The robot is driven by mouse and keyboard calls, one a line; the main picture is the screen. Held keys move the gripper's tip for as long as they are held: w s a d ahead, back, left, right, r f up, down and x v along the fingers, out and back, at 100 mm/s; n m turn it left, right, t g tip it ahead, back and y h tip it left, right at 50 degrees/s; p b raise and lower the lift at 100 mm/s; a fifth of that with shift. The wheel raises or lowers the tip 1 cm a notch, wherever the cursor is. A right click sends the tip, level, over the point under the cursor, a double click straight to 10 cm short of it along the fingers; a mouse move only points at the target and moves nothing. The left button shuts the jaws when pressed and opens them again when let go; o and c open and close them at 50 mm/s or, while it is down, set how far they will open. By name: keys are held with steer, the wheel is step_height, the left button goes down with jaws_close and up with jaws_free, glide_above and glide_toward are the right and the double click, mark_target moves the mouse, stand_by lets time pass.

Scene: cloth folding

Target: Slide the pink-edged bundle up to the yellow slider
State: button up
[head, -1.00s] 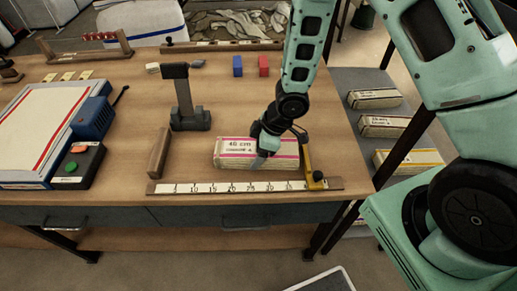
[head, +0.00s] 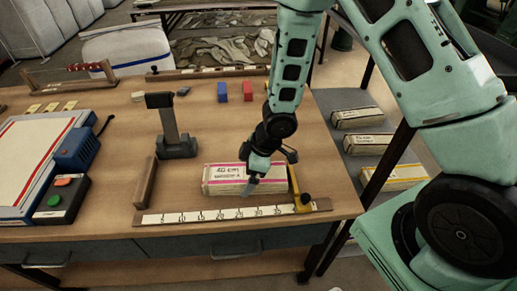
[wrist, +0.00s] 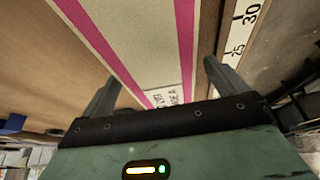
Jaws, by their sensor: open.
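The pink-edged bundle (head: 222,180), cream with pink stripes and a printed label, lies on the bench behind the ruler. The yellow slider (head: 296,182) stands at the bundle's right end; I cannot tell whether they touch. My gripper (head: 249,188) is low at the bundle, right of its middle, and hides part of its front. In the wrist view my gripper (wrist: 162,75) is open, with its fingers apart on either side of the striped bundle (wrist: 145,40). Whether the fingers touch the bundle is unclear.
The ruler (head: 185,216) runs along the bench's front edge, with a wooden block (head: 145,183) at its left end. A dark post (head: 171,125) stands behind. A button box (head: 60,200) is at left.

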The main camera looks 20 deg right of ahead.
steer(key=p+v, duration=0.8)
steer(key=v, duration=0.8)
